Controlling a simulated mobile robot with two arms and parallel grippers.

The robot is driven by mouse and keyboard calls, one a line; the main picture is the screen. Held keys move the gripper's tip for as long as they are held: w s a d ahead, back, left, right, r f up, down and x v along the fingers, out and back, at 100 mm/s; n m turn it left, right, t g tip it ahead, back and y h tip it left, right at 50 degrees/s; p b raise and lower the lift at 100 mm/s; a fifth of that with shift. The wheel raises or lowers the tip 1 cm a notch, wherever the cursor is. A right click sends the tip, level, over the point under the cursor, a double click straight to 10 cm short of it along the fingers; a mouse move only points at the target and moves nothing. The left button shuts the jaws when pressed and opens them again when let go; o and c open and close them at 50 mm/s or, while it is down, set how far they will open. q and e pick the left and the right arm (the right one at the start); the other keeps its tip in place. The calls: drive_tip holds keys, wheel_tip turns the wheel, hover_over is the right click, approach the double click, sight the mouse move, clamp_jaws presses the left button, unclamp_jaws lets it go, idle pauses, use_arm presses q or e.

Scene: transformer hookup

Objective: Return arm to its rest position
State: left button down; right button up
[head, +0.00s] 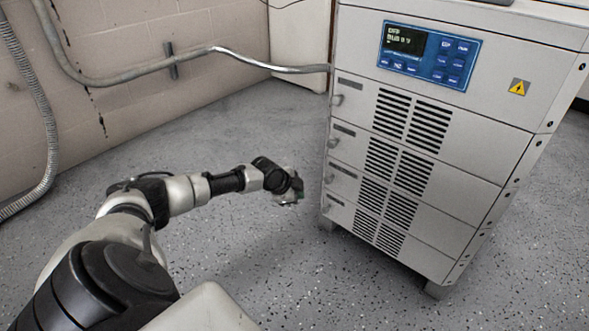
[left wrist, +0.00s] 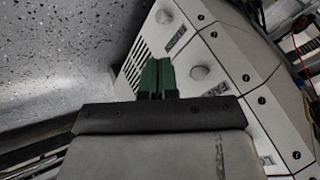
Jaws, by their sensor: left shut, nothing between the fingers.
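My left arm reaches in from the lower left of the head view. Its gripper (head: 290,198) is low over the floor, just left of the grey cabinet (head: 480,150), with a gap showing between them. In the left wrist view the green fingers (left wrist: 157,76) are together, with nothing between them. The cabinet's knobs and a panel with slots show beyond the fingers in that view. My right gripper is in neither view.
The cabinet has a blue control panel (head: 429,55), vents and several knobs on its left side. A conduit (head: 230,52) runs along the block wall (head: 120,40) at the left. The speckled floor (head: 270,270) between wall and cabinet is clear.

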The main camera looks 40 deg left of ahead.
use_arm(q)
drive_tip(key=shift+s+a+r, duration=0.15)
drive_tip(key=shift+s+r, duration=0.05)
drive_tip(key=shift+r, duration=0.1)
